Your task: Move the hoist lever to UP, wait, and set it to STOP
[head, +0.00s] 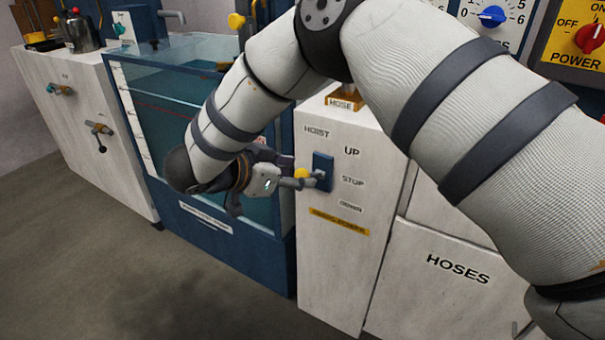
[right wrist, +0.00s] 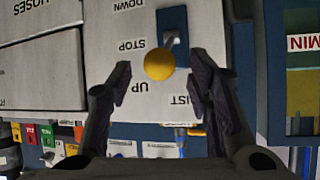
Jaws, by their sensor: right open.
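The hoist lever has a blue plate (head: 323,171) on the front of a white cabinet and a yellow ball knob (head: 301,173). Beside it are the labels UP (head: 351,151), STOP (head: 353,182) and DOWN (head: 350,207). In the right wrist view, which is upside down, the yellow knob (right wrist: 159,64) appears between STOP and UP; its exact setting is hard to tell. My right gripper (head: 296,178) is open, reaching the lever from the left. In its wrist view the right gripper (right wrist: 160,66) has one finger on each side of the knob, with gaps visible. My left gripper is not in view.
A glass water tank (head: 180,110) in a blue frame stands left of the hoist cabinet (head: 325,265), close to my right forearm. A panel marked HOSES (head: 458,268) is on the right, with a POWER panel (head: 572,50) above. The floor at lower left is clear.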

